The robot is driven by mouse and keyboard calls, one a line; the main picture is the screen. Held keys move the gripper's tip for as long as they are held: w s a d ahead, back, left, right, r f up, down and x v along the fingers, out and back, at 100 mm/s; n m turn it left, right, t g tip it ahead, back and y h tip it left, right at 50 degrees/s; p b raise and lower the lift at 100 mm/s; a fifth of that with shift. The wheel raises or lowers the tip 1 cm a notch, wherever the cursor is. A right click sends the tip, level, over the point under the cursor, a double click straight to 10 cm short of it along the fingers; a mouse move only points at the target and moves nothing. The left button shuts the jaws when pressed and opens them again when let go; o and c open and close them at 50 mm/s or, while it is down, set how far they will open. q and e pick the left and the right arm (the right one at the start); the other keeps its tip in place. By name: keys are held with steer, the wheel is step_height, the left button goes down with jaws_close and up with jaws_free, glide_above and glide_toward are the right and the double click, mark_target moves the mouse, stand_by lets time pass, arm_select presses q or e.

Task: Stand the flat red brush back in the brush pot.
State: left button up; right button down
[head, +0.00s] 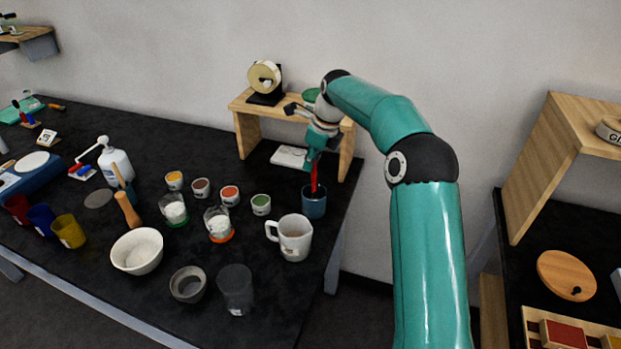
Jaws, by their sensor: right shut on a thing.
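The brush pot (314,208) is a blue-grey cup near the right end of the black table, in front of the small wooden shelf. The flat red brush (314,179) is upright, its lower part at the pot's mouth; how deep it reaches inside is hidden. My right gripper (312,160) is above the pot, pointing down, shut on the upper part of the brush. My left gripper is not in the head view.
A white mug (290,237) stands close to the pot's front left. A green paint cup (261,204) is to its left. The wooden shelf (243,107) with a tape dispenser (265,80) rises behind. The table's right edge is close to the pot.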

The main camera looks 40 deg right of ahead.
steer(key=shift+f, duration=2.3)
steer(key=c, duration=1.5)
jaws_free()
steer(key=shift+o, duration=0.2)
steer(key=shift+r, duration=0.15)
steer(key=v, duration=1.1)
steer(key=shift+r, duration=0.4)
steer(key=shift+s, duration=0.1)
